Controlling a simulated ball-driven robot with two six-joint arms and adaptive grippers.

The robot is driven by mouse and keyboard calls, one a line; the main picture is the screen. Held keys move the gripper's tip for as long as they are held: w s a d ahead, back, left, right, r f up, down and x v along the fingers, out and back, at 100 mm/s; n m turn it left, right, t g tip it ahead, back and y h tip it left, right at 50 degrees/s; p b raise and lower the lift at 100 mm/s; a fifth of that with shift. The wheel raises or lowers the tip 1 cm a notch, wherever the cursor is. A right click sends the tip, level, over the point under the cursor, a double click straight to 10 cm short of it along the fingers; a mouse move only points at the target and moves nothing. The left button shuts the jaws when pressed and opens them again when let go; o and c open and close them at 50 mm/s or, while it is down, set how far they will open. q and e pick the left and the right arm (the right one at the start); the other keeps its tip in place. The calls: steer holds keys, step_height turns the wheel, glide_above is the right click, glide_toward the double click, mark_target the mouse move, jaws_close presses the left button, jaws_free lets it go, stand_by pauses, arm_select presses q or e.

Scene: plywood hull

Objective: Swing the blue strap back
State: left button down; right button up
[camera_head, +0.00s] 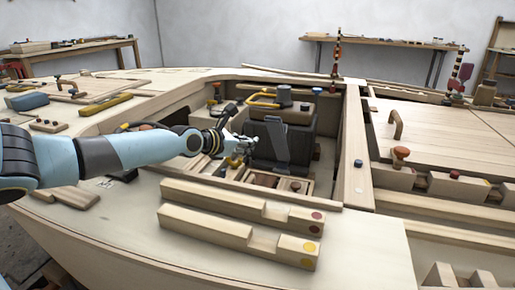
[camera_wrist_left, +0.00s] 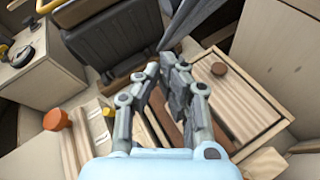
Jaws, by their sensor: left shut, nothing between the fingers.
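The blue strap (camera_head: 279,142), a flat grey-blue band, hangs slanting down across the front of a dark box (camera_head: 299,143) in the open well. In the left wrist view a slanting blue-grey band (camera_wrist_left: 190,22) beyond the fingertips looks like the same strap. My left gripper (camera_head: 249,146) reaches into the well from the left, just left of the strap. In the left wrist view its fingers (camera_wrist_left: 162,68) are close together with nothing held, and the tips look near the band; I cannot tell whether they touch. My right gripper does not show.
Wooden compartments (camera_head: 262,180) lie below the gripper. An orange knob (camera_wrist_left: 57,120) stands left of the fingers. Two notched wooden beams (camera_head: 235,237) lie on the deck in front. The well's rim (camera_head: 355,150) bounds the right.

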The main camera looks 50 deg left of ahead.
arm_select(q)
steer(key=shift+w+d+r, duration=0.1)
steer(key=shift+w+r, duration=0.35)
steer(key=shift+w, duration=0.3)
steer(key=shift+w+d+r, duration=0.1)
steer(key=shift+w+r, duration=0.35)
steer(key=shift+w, duration=0.3)
steer(key=shift+g, duration=0.6)
steer(key=w, duration=0.1)
steer(key=w+a+r+p, duration=0.2)
steer(key=w, duration=0.1)
steer(key=shift+w+a+r, duration=0.1)
steer(key=shift+r+p, duration=0.1)
steer(key=shift+p, duration=0.25)
steer(key=shift+r+p, duration=0.75)
steer(key=shift+p, duration=0.2)
